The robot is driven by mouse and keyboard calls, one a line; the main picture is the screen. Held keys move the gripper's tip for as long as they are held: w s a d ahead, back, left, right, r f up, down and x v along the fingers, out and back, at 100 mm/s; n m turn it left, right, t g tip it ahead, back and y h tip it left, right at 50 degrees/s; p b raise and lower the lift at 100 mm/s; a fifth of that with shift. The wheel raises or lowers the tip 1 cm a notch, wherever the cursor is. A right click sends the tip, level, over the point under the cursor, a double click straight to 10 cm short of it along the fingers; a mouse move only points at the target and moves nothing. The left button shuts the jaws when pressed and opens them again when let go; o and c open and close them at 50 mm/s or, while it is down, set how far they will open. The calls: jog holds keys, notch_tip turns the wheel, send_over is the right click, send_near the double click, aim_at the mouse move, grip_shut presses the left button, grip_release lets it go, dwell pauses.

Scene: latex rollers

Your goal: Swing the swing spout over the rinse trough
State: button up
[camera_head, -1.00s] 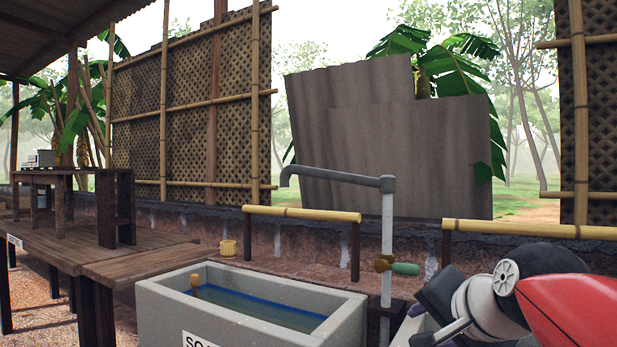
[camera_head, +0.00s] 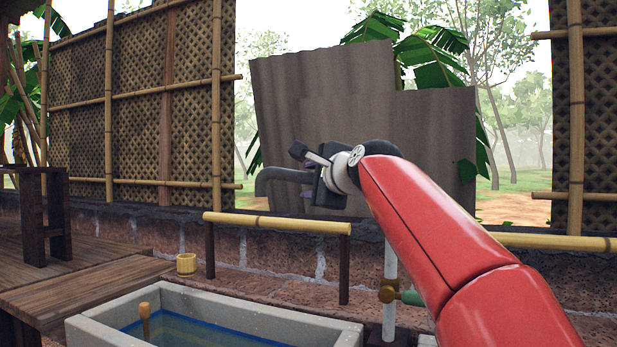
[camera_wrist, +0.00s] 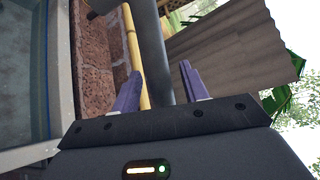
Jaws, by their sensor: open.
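The swing spout (camera_head: 272,181) is a grey pipe with a down-bent end, on a pale upright post (camera_head: 390,262) with a brass valve. My gripper (camera_head: 306,180) is open at the spout's horizontal arm, and hides much of it. In the wrist view, the grey spout pipe (camera_wrist: 149,40) runs between the two purple fingers of my gripper (camera_wrist: 159,76), with gaps on both sides. A grey trough (camera_head: 215,300) with bluish water stands below, left of the post; its earlier visible label starts with "SO". I cannot make out a rinse trough for certain.
A bamboo rail (camera_head: 277,223) on dark posts stands behind the trough. A yellow cup (camera_head: 186,263) sits on the ledge. A wooden table (camera_head: 85,289) is at left. Corrugated sheets (camera_head: 350,125) stand behind the spout.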

jog(key=shift+x, duration=0.85)
grip_shut()
